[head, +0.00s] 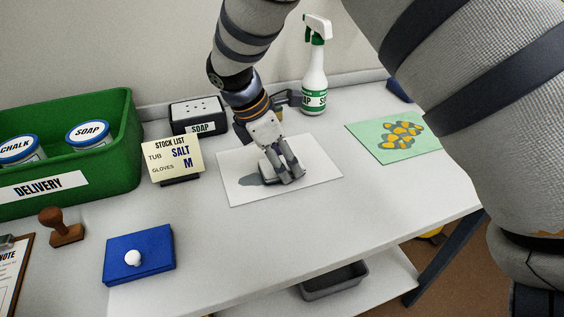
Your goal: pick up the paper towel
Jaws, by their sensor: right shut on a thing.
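My right gripper (284,172) reaches down over a white sheet (318,177) lying flat on the bench. My left gripper is not in view.
A spray bottle (315,75) stands behind. A green mat (365,137) with yellow pieces lies right. A blue box (150,243) and stamp (60,228) are in front.

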